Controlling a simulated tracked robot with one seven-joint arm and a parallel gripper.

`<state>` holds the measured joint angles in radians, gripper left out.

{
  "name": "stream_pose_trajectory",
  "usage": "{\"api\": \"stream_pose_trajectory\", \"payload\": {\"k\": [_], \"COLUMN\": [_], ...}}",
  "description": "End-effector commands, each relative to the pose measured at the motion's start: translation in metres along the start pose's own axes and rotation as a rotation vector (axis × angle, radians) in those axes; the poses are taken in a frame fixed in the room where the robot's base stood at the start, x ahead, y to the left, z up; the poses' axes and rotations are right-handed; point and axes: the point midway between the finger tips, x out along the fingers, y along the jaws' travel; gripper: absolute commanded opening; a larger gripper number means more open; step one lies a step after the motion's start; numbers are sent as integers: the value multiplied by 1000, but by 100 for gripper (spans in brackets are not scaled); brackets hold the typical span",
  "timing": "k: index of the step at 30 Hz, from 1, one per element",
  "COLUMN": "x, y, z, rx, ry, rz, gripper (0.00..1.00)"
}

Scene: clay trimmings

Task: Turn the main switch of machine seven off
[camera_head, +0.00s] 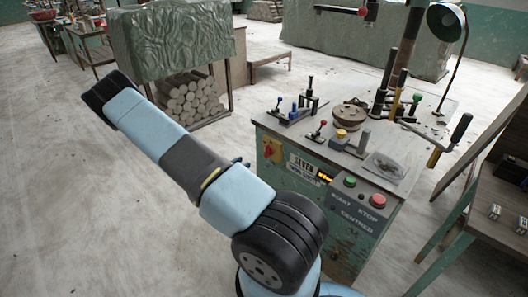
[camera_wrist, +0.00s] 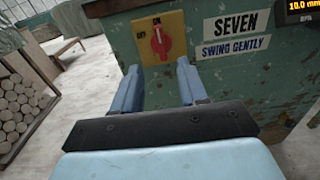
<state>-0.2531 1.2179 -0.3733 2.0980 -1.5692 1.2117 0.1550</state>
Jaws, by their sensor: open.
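Machine seven (camera_head: 290,190) is a worn green cabinet with a "SEVEN / SWING GENTLY" sign, seen in the head view right of my arm. Its main switch (camera_head: 271,151) is a red knob on a yellow plate at the cabinet's left. In the wrist view the red knob (camera_wrist: 161,43) is upright, its light mark pointing up toward "ON"; "OFF" is at the upper left. My gripper (camera_wrist: 158,67) is open and empty, its two blue fingers apart just below the knob in the picture. Contact with the plate cannot be told. In the head view my arm mostly hides the gripper.
Green and red buttons (camera_head: 364,190) sit on the cabinet's sloped panel at right. Levers and small tools crowd the top (camera_head: 345,125). A rack of round logs (camera_head: 192,100) under a covered block stands behind my arm. A wooden bench (camera_head: 500,200) is at right. Floor at left is clear.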

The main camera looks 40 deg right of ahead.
Motion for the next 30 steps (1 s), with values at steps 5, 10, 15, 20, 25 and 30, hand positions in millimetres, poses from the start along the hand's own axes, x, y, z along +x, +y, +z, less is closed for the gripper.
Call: {"api": "stream_pose_trajectory", "payload": {"k": [5, 10, 15, 20, 25, 30], "x": [7, 29, 58, 86, 113, 131], "y": [0, 0, 0, 1, 2, 2], "z": [-5, -5, -5, -4, -4, -4], "rx": [-15, -14, -15, -14, -14, -14], "ry": [-7, -8, -6, -7, -6, -6], "rz": [14, 12, 12, 12, 13, 14], "gripper": [43, 43, 43, 43, 43, 43]}}
